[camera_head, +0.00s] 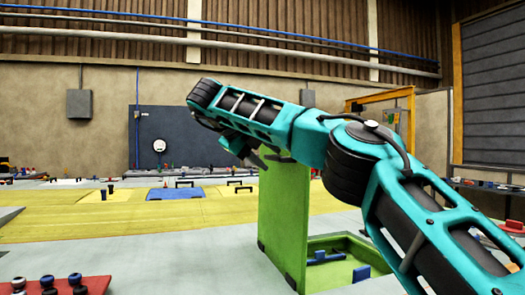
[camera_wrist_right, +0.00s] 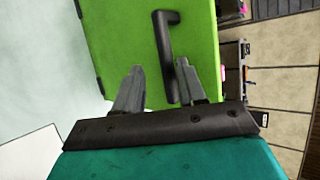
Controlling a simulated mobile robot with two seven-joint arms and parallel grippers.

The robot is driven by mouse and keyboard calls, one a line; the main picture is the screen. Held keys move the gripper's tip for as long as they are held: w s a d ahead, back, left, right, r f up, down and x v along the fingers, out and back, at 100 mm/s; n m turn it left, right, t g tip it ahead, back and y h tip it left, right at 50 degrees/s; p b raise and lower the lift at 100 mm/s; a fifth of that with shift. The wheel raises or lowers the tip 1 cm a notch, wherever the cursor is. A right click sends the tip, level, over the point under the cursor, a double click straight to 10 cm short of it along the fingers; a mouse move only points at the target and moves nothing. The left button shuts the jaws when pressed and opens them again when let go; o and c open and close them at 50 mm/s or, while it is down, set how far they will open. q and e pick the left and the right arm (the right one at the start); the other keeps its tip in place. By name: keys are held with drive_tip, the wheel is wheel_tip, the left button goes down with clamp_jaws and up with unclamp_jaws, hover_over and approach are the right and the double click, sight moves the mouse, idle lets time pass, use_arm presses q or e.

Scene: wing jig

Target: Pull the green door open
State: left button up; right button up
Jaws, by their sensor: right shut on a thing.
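The green door (camera_head: 283,215) stands upright, swung up beside a green-lined opening (camera_head: 345,240) in the grey surface. In the right wrist view the door (camera_wrist_right: 120,40) fills the upper middle, with its dark bar handle (camera_wrist_right: 166,45) on its face. My right gripper (camera_wrist_right: 160,68) has the handle's lower end between its two grey fingers and is shut on it. In the head view my right gripper (camera_head: 262,157) is at the door's upper edge, and the handle is hidden there. My left gripper is not in view.
Blue parts (camera_head: 328,257) lie inside the opening. A red block with dark knobs (camera_head: 62,287) is at the lower left. A wide yellow panel (camera_head: 130,215) with a blue plate (camera_head: 176,193) and handles lies beyond.

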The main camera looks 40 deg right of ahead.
drive_tip(key=shift+o, duration=1.4)
drive_tip(key=shift+s+d+f+g, duration=0.1)
drive_tip(key=shift+d+f+g, duration=0.25)
drive_tip(key=shift+f, duration=0.45)
drive_tip(key=shift+a, duration=0.1)
drive_tip(key=p+v, duration=0.1)
drive_tip(key=v, duration=1.2)
drive_tip(key=shift+r+p, duration=0.3)
drive_tip(key=shift+r, duration=0.25)
drive_tip(key=shift+s+f, duration=0.1)
drive_tip(key=shift+s, duration=0.1)
